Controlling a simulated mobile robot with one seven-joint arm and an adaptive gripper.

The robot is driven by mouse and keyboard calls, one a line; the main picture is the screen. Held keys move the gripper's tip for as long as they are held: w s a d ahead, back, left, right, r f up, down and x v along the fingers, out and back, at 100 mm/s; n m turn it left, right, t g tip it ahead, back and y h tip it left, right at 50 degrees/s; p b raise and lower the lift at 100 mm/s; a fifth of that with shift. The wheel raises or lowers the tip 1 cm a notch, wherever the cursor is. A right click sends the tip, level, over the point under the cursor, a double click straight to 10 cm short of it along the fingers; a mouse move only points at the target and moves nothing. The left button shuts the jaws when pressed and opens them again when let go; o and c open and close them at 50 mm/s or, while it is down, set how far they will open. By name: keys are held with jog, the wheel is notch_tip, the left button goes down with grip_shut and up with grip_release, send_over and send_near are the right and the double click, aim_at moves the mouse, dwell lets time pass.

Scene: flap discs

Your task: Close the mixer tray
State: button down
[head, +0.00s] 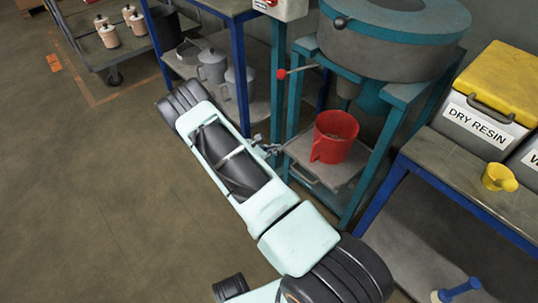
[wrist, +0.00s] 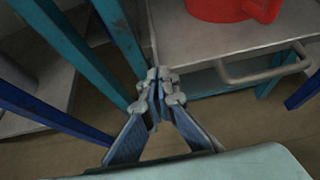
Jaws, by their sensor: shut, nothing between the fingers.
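The mixer tray (head: 351,172) is a flat grey shelf between the teal legs of the mixer, under its drum (head: 390,45). Its front edge appears to stick out past the front legs. A bar handle (head: 303,177) is on the front edge; it also shows in the wrist view (wrist: 262,77). A red jug (head: 334,138) stands on the tray. My gripper (head: 272,149) is shut and empty, close to the tray's left front corner and left of the handle. In the wrist view my gripper (wrist: 158,88) overlaps the tray's left edge; contact cannot be told.
A teal leg (wrist: 90,50) stands just left of my gripper. A red-knobbed lever (head: 283,74) juts out above. Grey cans (head: 212,66) sit on a shelf at left. A bench with a dry resin box (head: 480,118) is at right. The floor in front is open.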

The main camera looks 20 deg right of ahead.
jog(key=shift+w+d, duration=0.1)
jog(key=shift+d, duration=0.15)
jog(key=shift+w+d+b, duration=0.2)
jog(key=shift+d, duration=0.35)
jog(key=shift+w+d+b, duration=0.15)
jog(key=shift+w+d, duration=0.05)
jog(key=shift+d, duration=0.35)
jog(key=a+f+p+v, duration=0.1)
jog(key=p+v, duration=0.2)
jog(key=v, duration=1)
jog(key=shift+s+a+f, duration=0.2)
jog(key=shift+a, duration=0.05)
jog(key=shift+r, duration=0.1)
